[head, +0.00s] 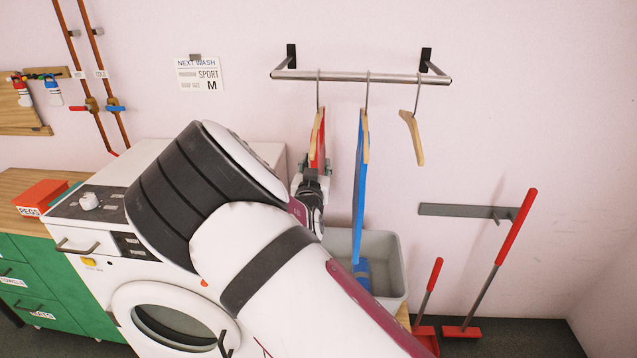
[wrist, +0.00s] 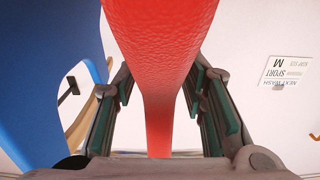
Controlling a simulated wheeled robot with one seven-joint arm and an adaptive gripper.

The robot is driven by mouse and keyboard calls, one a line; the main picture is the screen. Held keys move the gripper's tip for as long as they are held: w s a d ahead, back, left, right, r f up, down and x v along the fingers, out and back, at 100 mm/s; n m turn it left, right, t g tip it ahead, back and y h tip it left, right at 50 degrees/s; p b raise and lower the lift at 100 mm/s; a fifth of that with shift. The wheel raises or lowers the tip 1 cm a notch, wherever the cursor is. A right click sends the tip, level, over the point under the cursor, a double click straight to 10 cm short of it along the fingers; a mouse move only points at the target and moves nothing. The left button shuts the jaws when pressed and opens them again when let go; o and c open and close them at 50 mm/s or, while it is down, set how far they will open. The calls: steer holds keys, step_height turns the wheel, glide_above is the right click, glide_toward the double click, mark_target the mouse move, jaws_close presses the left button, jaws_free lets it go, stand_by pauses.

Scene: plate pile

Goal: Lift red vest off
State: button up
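The red vest (head: 321,152) hangs on a wooden hanger at the left of the wall rail (head: 360,76), seen nearly edge-on in the head view. My gripper (head: 312,172) is at the vest, partly hidden by my arm. In the wrist view the red vest (wrist: 158,60) runs between the two fingers of my gripper (wrist: 160,95). The fingers stand apart, one on each side, with gaps visible between them and the lower part of the vest. The vest's lower part is hidden in the head view.
A blue vest (head: 360,190) hangs just right of the red one, and shows close on the left in the wrist view (wrist: 40,60). An empty hanger (head: 412,138) is further right. A grey bin (head: 388,262) stands below. A washing machine (head: 150,270) is at left.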

jaws_close()
steer(key=shift+r, duration=0.1)
